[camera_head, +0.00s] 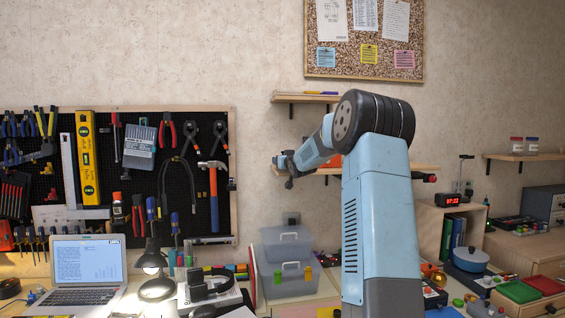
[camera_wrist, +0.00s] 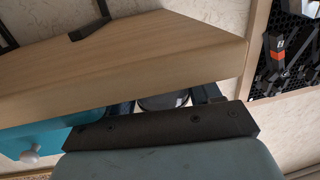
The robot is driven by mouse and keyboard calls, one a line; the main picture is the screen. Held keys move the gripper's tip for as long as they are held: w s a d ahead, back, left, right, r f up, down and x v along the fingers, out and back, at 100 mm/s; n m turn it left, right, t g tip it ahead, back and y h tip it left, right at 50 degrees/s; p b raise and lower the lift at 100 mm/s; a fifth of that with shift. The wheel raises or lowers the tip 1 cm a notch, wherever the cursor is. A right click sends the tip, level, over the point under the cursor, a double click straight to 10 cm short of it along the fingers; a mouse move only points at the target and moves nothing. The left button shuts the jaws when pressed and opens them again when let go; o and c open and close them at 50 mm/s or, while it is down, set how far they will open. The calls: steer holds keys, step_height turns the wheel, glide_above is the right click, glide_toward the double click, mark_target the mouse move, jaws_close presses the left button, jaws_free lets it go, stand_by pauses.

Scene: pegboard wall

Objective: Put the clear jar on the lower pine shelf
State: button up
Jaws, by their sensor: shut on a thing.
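The lower pine shelf (camera_head: 315,171) is on the wall behind my arm, which hides its middle. My gripper (camera_head: 285,168) is at the shelf's left end in the head view. In the wrist view a pale pine board (camera_wrist: 120,65) fills much of the picture and covers part of my gripper (camera_wrist: 165,100). My gripper is shut on the clear jar (camera_wrist: 163,102), of which only a small part shows between the fingers. I cannot make out the jar in the head view, or whether it touches the shelf.
An upper pine shelf (camera_head: 305,98) is above. An orange thing (camera_head: 330,162) is by the lower shelf, partly behind my arm. The pegboard with tools (camera_head: 150,190) is to the left. Clear plastic boxes (camera_head: 287,247) stand below. In the wrist view a teal thing with a pale knob (camera_wrist: 50,138) is at left.

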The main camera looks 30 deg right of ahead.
steer(key=o, duration=1.1)
steer(key=shift+s+r, duration=0.1)
steer(key=shift+s, duration=0.2)
steer(key=s+a, duration=0.2)
steer(key=s, duration=0.9)
steer(key=s+a+g, duration=0.3)
steer(key=s+a, duration=0.4)
steer(key=a, duration=0.2)
steer(key=s+a+f+g+y, duration=0.1)
steer(key=s+a+f+g, duration=0.2)
steer(key=s, duration=1)
steer(key=s+a+f+n+g+y, duration=0.1)
steer(key=s+a+f, duration=0.4)
steer(key=s, duration=0.8)
steer(key=s+a+f+g, duration=0.4)
steer(key=s+a, duration=0.5)
steer(key=s, duration=0.4)
steer(key=shift+s+a+f+n+g+y, duration=0.15)
steer(key=shift+s+f+n+g+y, duration=0.15)
steer(key=shift+s+n+y, duration=0.1)
